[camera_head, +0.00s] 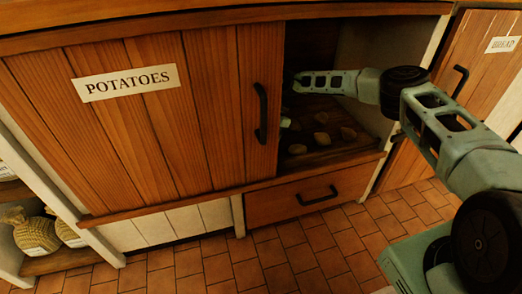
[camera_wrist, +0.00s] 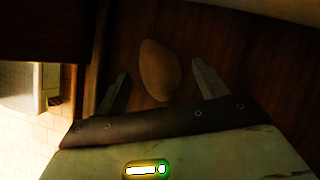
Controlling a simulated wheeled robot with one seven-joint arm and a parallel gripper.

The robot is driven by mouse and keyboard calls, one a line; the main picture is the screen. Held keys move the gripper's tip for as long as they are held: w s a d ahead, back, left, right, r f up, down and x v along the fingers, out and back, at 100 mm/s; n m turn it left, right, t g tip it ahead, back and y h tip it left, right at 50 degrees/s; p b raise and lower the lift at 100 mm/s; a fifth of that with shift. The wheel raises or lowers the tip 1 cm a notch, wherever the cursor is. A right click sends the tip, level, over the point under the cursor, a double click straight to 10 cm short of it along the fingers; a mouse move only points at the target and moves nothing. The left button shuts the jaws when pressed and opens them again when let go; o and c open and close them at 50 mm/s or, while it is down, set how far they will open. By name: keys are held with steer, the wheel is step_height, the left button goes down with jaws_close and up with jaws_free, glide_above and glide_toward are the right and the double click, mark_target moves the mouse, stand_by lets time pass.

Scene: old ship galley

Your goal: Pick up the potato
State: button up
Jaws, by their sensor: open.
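Several brown potatoes (camera_head: 321,138) lie on the dark floor of the open compartment in the head view. In the wrist view one tan potato (camera_wrist: 157,68) lies on dark wood between the two fingers of my gripper (camera_wrist: 161,70). The fingers are apart, with a visible gap on each side of the potato. In the head view my arm reaches into the compartment from the right, and my gripper is mostly hidden in shadow and behind the door edge. How far the fingertips are above the wood is hard to tell.
A wooden door labelled POTATOES (camera_head: 150,110) covers the left part of the cabinet, its dark handle (camera_head: 262,112) close to my arm. A drawer (camera_head: 305,197) sits below the opening. A BREAD door (camera_head: 490,60) is at right. Sacks (camera_head: 35,233) stand at lower left. The tiled floor (camera_head: 300,250) is clear.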

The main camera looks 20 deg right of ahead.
steer(key=shift+x, duration=0.85)
steer(key=shift+r, duration=0.1)
steer(key=c, duration=1.1)
